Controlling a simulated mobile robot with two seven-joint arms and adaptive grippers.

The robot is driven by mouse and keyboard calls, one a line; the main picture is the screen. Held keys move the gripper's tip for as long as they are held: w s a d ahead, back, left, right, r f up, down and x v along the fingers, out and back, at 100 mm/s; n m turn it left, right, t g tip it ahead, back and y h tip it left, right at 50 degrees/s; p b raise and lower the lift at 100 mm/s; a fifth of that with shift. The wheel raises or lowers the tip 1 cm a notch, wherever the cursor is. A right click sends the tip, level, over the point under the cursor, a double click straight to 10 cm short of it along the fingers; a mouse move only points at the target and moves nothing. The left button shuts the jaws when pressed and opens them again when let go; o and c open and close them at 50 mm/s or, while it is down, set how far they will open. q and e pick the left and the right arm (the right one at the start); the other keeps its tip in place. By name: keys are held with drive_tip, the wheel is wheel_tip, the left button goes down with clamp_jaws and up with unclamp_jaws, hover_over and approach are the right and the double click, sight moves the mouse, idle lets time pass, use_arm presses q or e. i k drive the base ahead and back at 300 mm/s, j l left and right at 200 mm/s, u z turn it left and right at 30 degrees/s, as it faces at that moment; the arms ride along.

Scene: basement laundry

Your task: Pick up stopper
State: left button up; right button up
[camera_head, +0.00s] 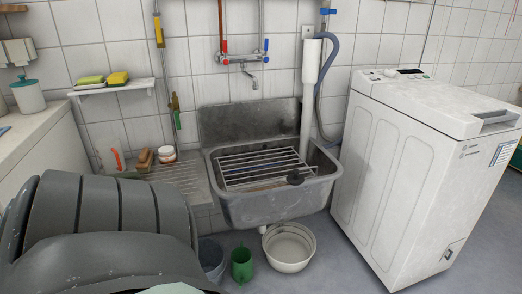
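A small dark round piece that looks like the stopper (295,177) rests at the front right of the wire rack (248,168) over the sink. The grey metal sink (283,207) is fixed to the tiled wall, near the middle of the head view. The rack's bars lie across the basin and partly hide its inside. Neither of my grippers shows in the head view, and nothing is seen touching the stopper.
A white top-loading washing machine (385,165) stands close on the right. A tap (246,62) and a white pipe (308,95) are above the sink. A large dark grey shape fills the lower left.

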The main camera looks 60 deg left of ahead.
sight(295, 178)
drive_tip(key=u, duration=1.6)
